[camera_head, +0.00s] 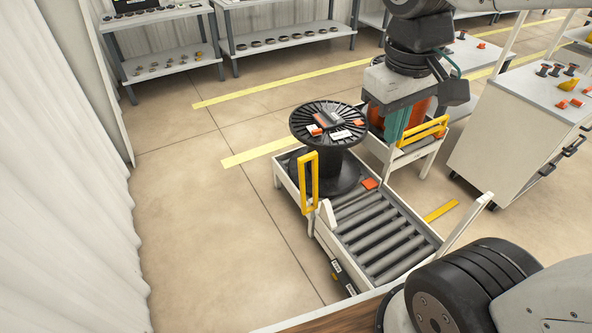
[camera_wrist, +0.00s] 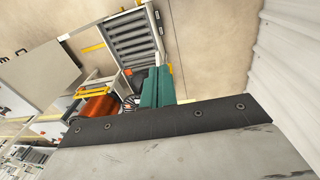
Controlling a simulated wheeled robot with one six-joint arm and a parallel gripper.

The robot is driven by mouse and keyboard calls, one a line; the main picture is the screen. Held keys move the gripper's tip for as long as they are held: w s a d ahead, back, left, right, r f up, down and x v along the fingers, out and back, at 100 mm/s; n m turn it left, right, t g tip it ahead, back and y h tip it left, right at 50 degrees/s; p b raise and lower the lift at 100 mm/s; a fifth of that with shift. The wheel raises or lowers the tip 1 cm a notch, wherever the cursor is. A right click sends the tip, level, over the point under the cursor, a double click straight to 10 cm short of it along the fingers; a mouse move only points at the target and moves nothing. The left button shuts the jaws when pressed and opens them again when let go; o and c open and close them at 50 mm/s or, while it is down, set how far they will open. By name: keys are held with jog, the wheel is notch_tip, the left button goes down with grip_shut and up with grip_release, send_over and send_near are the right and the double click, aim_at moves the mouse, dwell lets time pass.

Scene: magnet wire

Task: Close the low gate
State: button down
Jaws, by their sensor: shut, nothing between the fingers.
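A yellow gate frame (camera_head: 308,182) stands upright at the left front corner of the cart that bears a black reel (camera_head: 329,125). It looks swung out along the side, not across the front by the rollers. A second yellow gate (camera_head: 422,133) spans the front of the neighbouring cart with copper-coloured spools; it also shows in the wrist view (camera_wrist: 95,93). I cannot tell from the pictures alone which is the low one. My gripper (camera_head: 393,128) has teal fingers pointing down, shut and empty, in front of the spools. The fingers also show in the wrist view (camera_wrist: 158,88).
A roller conveyor (camera_head: 380,232) adjoins the reel's cart, with an orange block (camera_head: 369,183) at its far end. Small items lie on the reel. A white cabinet (camera_head: 510,140) stands right, shelves (camera_head: 285,40) behind. Floor (camera_head: 200,210) left of the cart is clear, up to a curtain.

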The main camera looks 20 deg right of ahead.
jog(key=w+a+f+n+h, duration=0.2)
jog(key=w+f+n, duration=0.15)
jog(key=w, duration=0.55)
jog(key=w+a+f+n+g+h, duration=0.15)
jog(key=w+f, duration=0.25)
jog(key=w, duration=0.5)
jog(key=w+a+f+n+h, duration=0.15)
jog(key=w+f+n, duration=0.25)
jog(key=w, duration=0.5)
jog(key=w+a+f+n+t+h, duration=0.1)
jog(key=w+a+f+n, duration=0.2)
jog(key=f, duration=0.5)
jog(key=w+a+f+n+h, duration=0.1)
jog(key=w+a+f+n, duration=0.15)
jog(key=w+f, duration=0.4)
jog(key=n+t+h, duration=0.2)
jog(key=n, duration=0.2)
send_near(299, 173)
jog(key=d+f, duration=0.3)
jog(key=f, duration=0.1)
jog(key=shift+w+d, duration=0.45)
jog(key=shift+d, duration=0.35)
jog(key=shift+r+y, duration=0.1)
jog(key=shift+y, duration=0.2)
